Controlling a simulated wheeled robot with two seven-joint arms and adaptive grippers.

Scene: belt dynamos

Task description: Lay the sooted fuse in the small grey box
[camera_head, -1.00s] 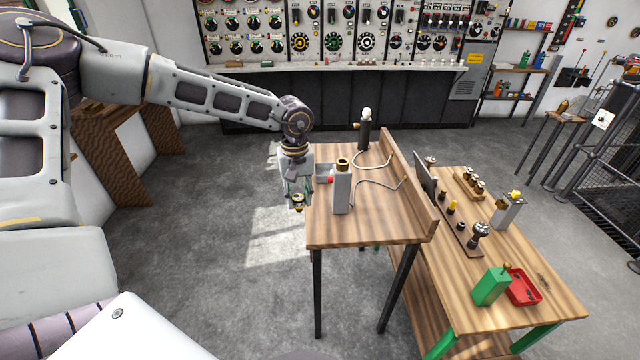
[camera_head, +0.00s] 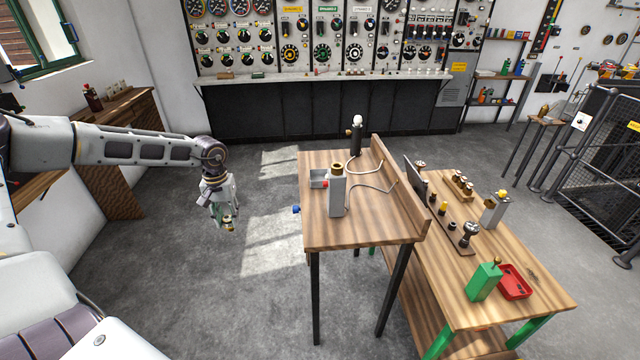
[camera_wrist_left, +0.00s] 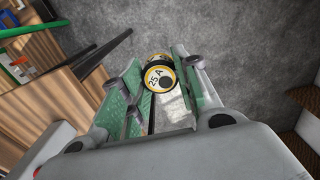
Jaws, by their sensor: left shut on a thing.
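My left gripper (camera_head: 226,216) hangs over the floor, left of the wooden bench and apart from it. It is shut on a fuse (camera_head: 228,225), which also shows in the left wrist view (camera_wrist_left: 158,76) between the green finger pads. The fuse has a pale end face marked "25 A", a yellow rim and a dark round patch; I cannot tell whether this is soot. A small grey box (camera_head: 316,175) sits near the bench's left edge, with a small red spot at its right side. My right gripper is not in view.
A grey post with a brass top (camera_head: 338,192) stands right beside the box. Behind is a dark stand with a white knob (camera_head: 356,138). A small blue thing (camera_head: 296,209) shows at the bench's left edge. The bench's front top (camera_head: 350,232) is bare.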

